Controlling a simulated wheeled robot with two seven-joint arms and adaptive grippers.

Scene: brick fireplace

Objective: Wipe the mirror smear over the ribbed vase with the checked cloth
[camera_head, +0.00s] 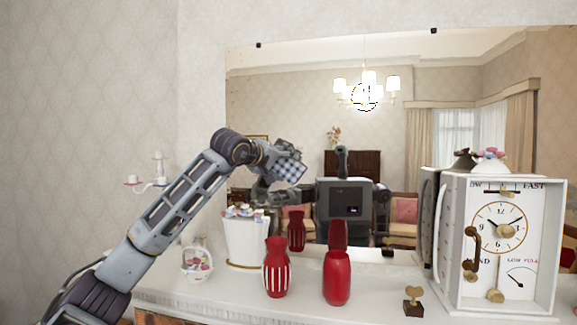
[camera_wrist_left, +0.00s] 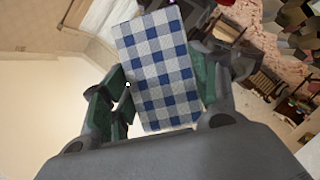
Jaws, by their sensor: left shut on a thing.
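The blue-and-white checked cloth (camera_head: 287,168) is in my left gripper (camera_head: 272,158), in front of the mirror's lower left part. In the left wrist view the cloth (camera_wrist_left: 160,70) sits flat between the green finger pads of the gripper (camera_wrist_left: 163,95). The ribbed vase (camera_head: 276,268), red with white stripes, stands upright on the mantel below the cloth. The mirror (camera_head: 290,100) hangs behind. No smear shows clearly above this vase; the cloth and gripper hide part of the glass there. Whether the cloth touches the glass I cannot tell. My right gripper is out of view.
A plain red vase (camera_head: 337,278), a white flower pot (camera_head: 246,240), a small basket (camera_head: 197,263), a wooden heart ornament (camera_head: 413,301) and a large white clock box (camera_head: 500,245) stand on the mantel (camera_head: 215,296). A dark-outlined ring (camera_head: 365,97) shows at the chandelier's reflection.

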